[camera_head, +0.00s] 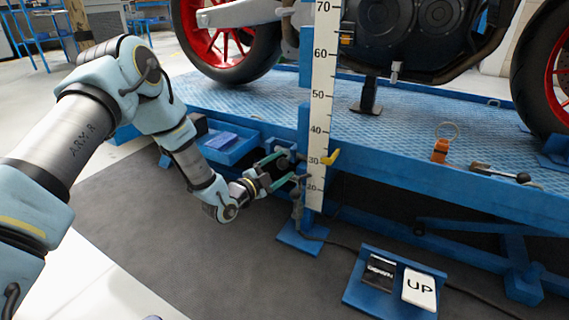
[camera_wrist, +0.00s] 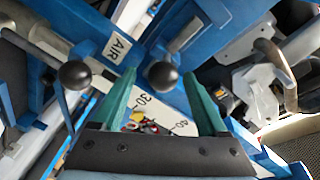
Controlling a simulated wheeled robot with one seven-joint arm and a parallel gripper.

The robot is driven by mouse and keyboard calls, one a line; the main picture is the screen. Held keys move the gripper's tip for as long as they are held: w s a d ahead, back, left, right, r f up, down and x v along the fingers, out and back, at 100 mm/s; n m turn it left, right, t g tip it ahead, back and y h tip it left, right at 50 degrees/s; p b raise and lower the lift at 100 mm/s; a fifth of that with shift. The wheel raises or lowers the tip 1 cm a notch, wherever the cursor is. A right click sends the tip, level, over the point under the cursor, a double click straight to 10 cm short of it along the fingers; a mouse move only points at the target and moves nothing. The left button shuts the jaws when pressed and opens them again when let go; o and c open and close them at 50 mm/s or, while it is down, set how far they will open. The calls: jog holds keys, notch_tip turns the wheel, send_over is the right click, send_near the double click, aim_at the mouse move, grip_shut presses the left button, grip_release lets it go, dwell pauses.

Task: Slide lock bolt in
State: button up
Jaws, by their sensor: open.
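My gripper (camera_head: 286,165), with teal fingers, reaches toward the blue post (camera_head: 306,125) on the lift's near side. It is open. In the wrist view the gripper (camera_wrist: 158,78) has its fingertips on either side of a black ball knob (camera_wrist: 163,75) with a grey shaft, which appears to be the lock bolt. Gaps show on both sides of the knob, and I cannot tell how deep it sits between the fingers. A second black ball knob (camera_wrist: 75,75) stands to the left, near a label reading AIR (camera_wrist: 117,48). The bolt's far end is hidden.
A white height scale (camera_head: 322,90) with a yellow pointer (camera_head: 331,157) runs up the post. The blue lift platform (camera_head: 400,125) bears a motorcycle. A blue tray (camera_head: 232,148) hangs left of my gripper. A pedal box (camera_head: 385,303) marked UP stands on the floor, with a cable nearby.

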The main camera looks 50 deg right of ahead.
jog(key=a+p, duration=0.2)
jog(key=a, duration=0.7)
jog(key=shift+s+p, duration=0.3)
jog(key=shift+p, duration=0.1)
jog(key=w+a+r+n+t+y+p, duration=0.25)
jog(key=w+a+r+n+y, duration=0.25)
jog(key=w+a, duration=0.4)
jog(key=w+a+r+n+t+y+p, duration=0.1)
jog(key=w+a+r+n+t+y, duration=0.3)
jog(key=w+a, duration=0.5)
jog(key=s+a+r+n+g+y+p, duration=0.15)
jog(key=a+r+n+y, duration=0.3)
jog(key=a, duration=0.65)
jog(key=s+a+r+n+g+y+p, duration=0.1)
jog(key=a+r+n+y+p, duration=0.15)
jog(key=a+r+n, duration=0.55)
jog(key=s+a+r+n+g+y+p, duration=0.1)
jog(key=s+a+r+n+g, duration=0.15)
jog(key=s+a, duration=0.35)
jog(key=s+a+r+n+g+y, duration=0.1)
jog(key=s+a+n, duration=0.2)
jog(key=s+a, duration=0.35)
notch_tip(320, 180, up, 38)
jog(key=p, duration=3.7)
jog(key=shift+w+p, duration=0.4)
